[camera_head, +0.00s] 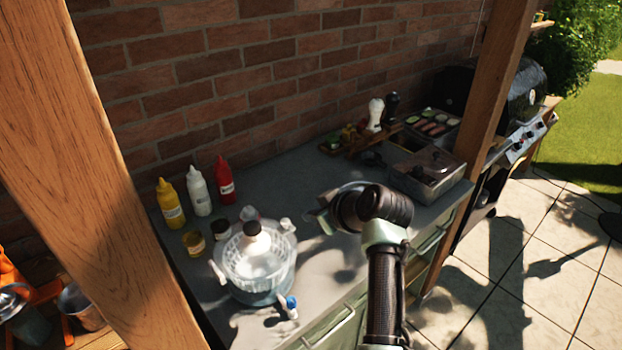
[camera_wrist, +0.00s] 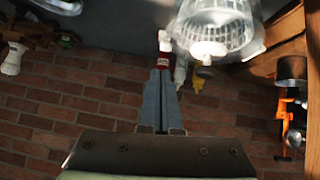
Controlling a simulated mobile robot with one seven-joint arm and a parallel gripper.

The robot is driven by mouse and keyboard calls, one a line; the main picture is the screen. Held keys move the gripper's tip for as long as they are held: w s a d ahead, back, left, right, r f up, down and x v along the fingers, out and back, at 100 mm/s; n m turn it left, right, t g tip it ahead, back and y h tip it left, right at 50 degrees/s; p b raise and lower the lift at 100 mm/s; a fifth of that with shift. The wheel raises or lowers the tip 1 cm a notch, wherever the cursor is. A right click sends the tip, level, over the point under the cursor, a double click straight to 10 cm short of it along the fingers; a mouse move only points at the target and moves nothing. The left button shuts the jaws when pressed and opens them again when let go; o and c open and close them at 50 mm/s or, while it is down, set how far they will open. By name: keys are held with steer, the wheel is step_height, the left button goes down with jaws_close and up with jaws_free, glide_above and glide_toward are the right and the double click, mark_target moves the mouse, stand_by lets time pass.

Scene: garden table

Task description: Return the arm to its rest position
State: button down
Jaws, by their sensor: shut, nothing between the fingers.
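My arm reaches in over the grey counter (camera_head: 320,262) from the lower right in the head view, bent at a dark joint. In that view my gripper is mostly hidden behind the arm's own links. In the wrist view my gripper (camera_wrist: 160,75) shows as two narrow blue-grey fingers pressed together, with nothing between them.
A lidded metal pan (camera_head: 428,175) sits right of my arm. A wooden post (camera_head: 95,150) and brick wall (camera_head: 250,80) bound the counter.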

steer(key=s+a+r+m+t+h, duration=0.15)
steer(key=r+t, duration=0.35)
steer(key=r, duration=1)
steer(key=s+a+r+m+t+h, duration=0.1)
steer(key=s+a+r+m+t, duration=0.3)
steer(key=r, duration=1.1)
steer(key=s+d+r+m+t+h, duration=0.1)
steer(key=s+r+t, duration=0.8)
steer(key=s+r, duration=0.9)
steer(key=s+m+h, duration=0.1)
steer(key=s, duration=0.2)
steer(key=shift+d+t, duration=0.15)
steer(key=shift+t, duration=0.25)
steer(key=shift+h, duration=0.25)
